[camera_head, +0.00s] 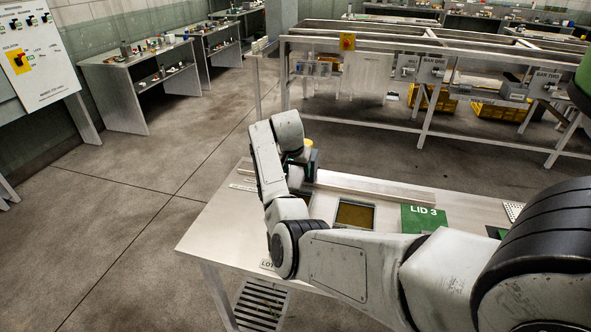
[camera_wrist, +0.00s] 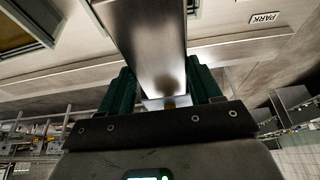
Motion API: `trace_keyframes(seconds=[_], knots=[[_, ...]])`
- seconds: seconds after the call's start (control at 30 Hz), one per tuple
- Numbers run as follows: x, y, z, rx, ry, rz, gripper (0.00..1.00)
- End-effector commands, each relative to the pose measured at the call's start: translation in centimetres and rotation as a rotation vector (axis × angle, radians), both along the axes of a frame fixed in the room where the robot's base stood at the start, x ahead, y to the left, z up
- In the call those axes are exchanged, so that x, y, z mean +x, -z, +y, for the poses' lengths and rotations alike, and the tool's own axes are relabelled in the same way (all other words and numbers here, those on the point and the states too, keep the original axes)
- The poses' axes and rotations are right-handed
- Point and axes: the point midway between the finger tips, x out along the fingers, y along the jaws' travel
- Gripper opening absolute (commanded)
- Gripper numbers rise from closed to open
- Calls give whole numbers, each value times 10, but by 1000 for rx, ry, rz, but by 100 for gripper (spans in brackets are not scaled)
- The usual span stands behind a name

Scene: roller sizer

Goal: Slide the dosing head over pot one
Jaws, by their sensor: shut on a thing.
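My gripper (camera_wrist: 162,88) has its two dark green fingers on either side of a brushed-metal block, which I take to be the dosing head (camera_wrist: 152,35). It is shut on this block, which fills the top middle of the wrist view. In the head view my arm reaches over the left part of the metal table (camera_head: 225,222) and mostly hides the gripper and the block. A dark green piece (camera_head: 312,165) shows just right of my wrist. I cannot make out pot one in either view.
A long pale rail (camera_head: 375,190) runs along the table's back. A framed brown-yellow opening (camera_head: 355,215) and a green plate marked LID 3 (camera_head: 425,219) lie right of my wrist. A PARK label (camera_wrist: 264,18) shows in the wrist view. Open floor lies left of the table.

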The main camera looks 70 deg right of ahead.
Motion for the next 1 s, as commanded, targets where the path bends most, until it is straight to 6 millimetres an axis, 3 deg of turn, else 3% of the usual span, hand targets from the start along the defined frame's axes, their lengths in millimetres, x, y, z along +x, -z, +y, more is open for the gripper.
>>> trace_keyframes(seconds=[0.43,0.47,0.7,1.0], knots=[[0,-1,0,-1,3,0,9],[0,-1,0,-1,3,0,66],[0,0,0,-1,2,-1,89],[1,-3,1,-2,1,-2,89]])
